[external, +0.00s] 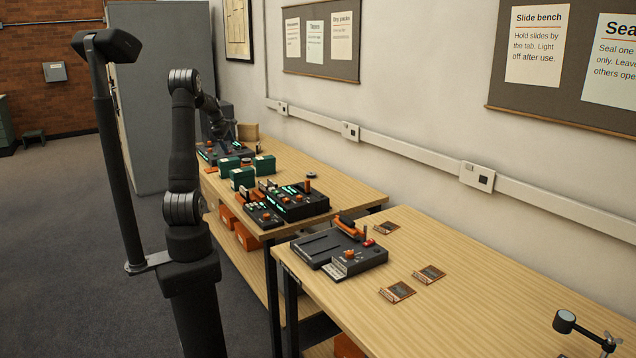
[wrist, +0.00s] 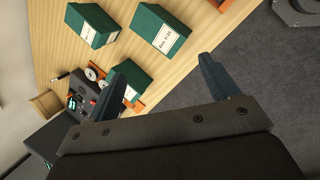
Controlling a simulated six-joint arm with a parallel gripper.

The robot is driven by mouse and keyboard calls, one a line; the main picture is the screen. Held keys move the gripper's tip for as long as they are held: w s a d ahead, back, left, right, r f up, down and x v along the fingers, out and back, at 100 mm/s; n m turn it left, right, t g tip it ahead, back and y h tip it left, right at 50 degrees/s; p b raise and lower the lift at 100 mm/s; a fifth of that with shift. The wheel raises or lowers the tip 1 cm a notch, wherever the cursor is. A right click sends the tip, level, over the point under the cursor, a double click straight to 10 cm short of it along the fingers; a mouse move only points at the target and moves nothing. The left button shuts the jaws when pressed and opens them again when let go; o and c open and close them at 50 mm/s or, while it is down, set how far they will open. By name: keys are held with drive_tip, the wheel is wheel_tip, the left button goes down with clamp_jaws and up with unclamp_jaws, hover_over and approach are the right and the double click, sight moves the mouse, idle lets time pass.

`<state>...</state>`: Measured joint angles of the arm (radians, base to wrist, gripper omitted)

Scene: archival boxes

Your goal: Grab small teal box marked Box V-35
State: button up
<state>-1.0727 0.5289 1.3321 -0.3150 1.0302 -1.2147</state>
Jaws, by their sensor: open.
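Three small teal boxes with white labels stand on the far wooden table. In the wrist view, one teal box (wrist: 158,22) at the top centre has a tilted label that seems to read Box V-35. A second teal box (wrist: 88,18) is to its left; its label is too small to read. A third teal box (wrist: 135,72) is below, partly hidden by a finger. My gripper (wrist: 166,74) is open and empty, its fingers apart from the Box V-35 box. In the external view the boxes (external: 242,178) sit together below my gripper (external: 222,132).
Black control units (external: 295,200) with orange parts stand on the table in front of the boxes. Another black unit (external: 340,250) and small slides (external: 428,274) are on the nearer table. The wall is behind the tables; grey floor (wrist: 255,50) shows beyond the table edge.

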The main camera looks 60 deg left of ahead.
drive_tip(key=a+f+n, duration=0.1)
drive_tip(key=f+n, duration=0.1)
drive_tip(key=n, duration=0.2)
drive_tip(key=n+h, duration=0.1)
drive_tip(key=n, duration=0.4)
approach(241, 170)
drive_tip(key=x, duration=0.8)
drive_tip(key=shift+d, duration=0.1)
drive_tip(key=shift+x, duration=2.55)
drive_tip(key=shift+f, duration=0.2)
drive_tip(key=c, duration=1.2)
drive_tip(key=shift+c, duration=0.3)
drive_tip(key=shift+a+r, duration=0.15)
drive_tip(key=shift+a, duration=0.05)
